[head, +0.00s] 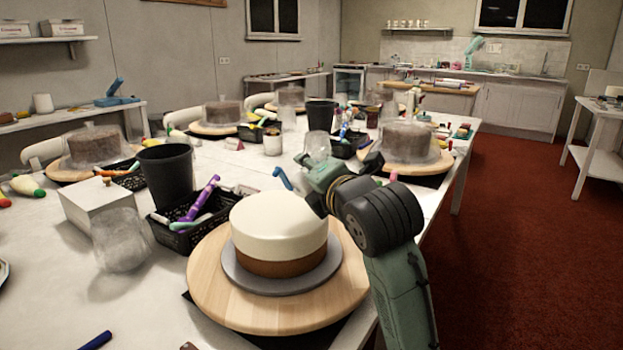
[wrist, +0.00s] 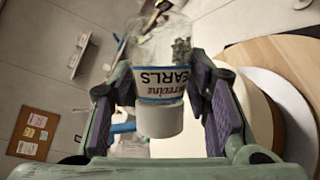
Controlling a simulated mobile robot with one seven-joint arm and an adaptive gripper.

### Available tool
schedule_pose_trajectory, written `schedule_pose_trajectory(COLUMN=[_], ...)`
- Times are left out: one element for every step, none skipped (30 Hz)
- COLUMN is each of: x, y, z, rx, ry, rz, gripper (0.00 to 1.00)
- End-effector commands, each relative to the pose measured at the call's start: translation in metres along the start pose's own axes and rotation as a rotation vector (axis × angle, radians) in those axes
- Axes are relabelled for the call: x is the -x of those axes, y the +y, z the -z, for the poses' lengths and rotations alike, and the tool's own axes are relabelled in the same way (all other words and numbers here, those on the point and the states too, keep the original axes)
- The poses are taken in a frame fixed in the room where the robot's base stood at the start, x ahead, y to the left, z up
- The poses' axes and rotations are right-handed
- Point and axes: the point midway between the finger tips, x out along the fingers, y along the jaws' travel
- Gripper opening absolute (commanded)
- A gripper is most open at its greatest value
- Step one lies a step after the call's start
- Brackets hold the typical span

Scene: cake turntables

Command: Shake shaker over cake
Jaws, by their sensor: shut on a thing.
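The shaker (wrist: 161,122) is a clear jar with a white cap and a blue-edged label reading PEARLS, upside down in the wrist view. My gripper (wrist: 160,84) has its purple finger pads on both sides of it. In the head view my gripper (head: 322,172) is behind and right of the cake, around the height of its top; I cannot clearly make out the shaker there. The cake (head: 279,222) has a white upper part and a brown base. It sits on a grey board (head: 283,284) on a round wooden turntable (head: 215,290). In the wrist view the cake (wrist: 291,128) is at the right.
A black basket (head: 190,236) with purple and green tools, a black cup (head: 166,174), a white box (head: 98,205) and a clear jar (head: 120,240) stand left of the turntable. More cakes under clear covers are farther back. The red floor at right is open.

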Motion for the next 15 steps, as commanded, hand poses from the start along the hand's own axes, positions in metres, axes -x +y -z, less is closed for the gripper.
schedule_pose_trajectory(x=[0.0002,0.0003,0.0004,0.0005,0.0006,0.0008,0.0009,0.001,0.0011,0.0012,0.0012,0.0013,0.0013,0.0013,0.0013], y=[-0.0007,-0.0005,0.0,0.0002,0.0004,0.0007,0.0009,0.0012,0.0017,0.002,0.0022,0.0025,0.0026,0.0026,0.0026], z=[0.0007,0.0007,0.0007,0.0007,0.0007,0.0006,0.0005,0.0004,0.0002,0.0,-0.0001,-0.0003,-0.0003,-0.0003,-0.0003], rx=[0.009,0.014,0.022,0.027,0.033,0.04,0.044,0.048,0.051,0.052,0.053,0.053,0.052,0.052,0.052], ry=[-0.006,-0.008,-0.012,-0.014,-0.017,-0.02,-0.021,-0.023,-0.024,-0.025,-0.025,-0.025,-0.025,-0.025,-0.025], rz=[-0.005,-0.008,-0.011,-0.013,-0.015,-0.018,-0.019,-0.02,-0.022,-0.022,-0.023,-0.023,-0.023,-0.023,-0.023], gripper=[0.1,0.1,0.1,0.1,0.1,0.1,0.1,0.1,0.1,0.1,0.1,0.1,0.1,0.1,0.1])
